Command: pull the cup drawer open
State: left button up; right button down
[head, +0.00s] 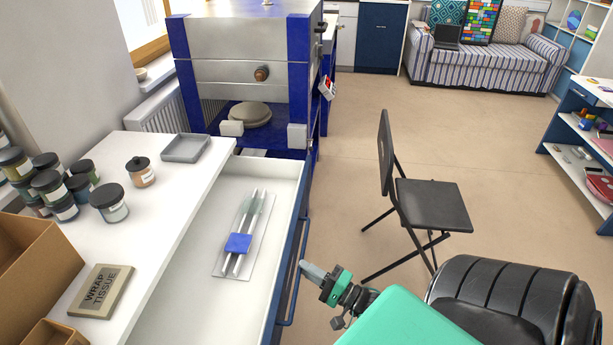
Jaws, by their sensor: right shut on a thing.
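A white drawer (186,286) with a blue front stands open beside the white worktop. A blue bar handle (287,311) runs along its front, on the right side of the picture. My right gripper (304,267) is at the handle's upper part, shut on it, with the arm coming in from the lower right. In the drawer lies a clear pack (247,216) of pale sticks with a blue band. No cups show in the visible part of the drawer; its near end is cut off by the picture. My left gripper is out of view.

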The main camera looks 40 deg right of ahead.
jog(key=c, duration=1.5)
grip_release()
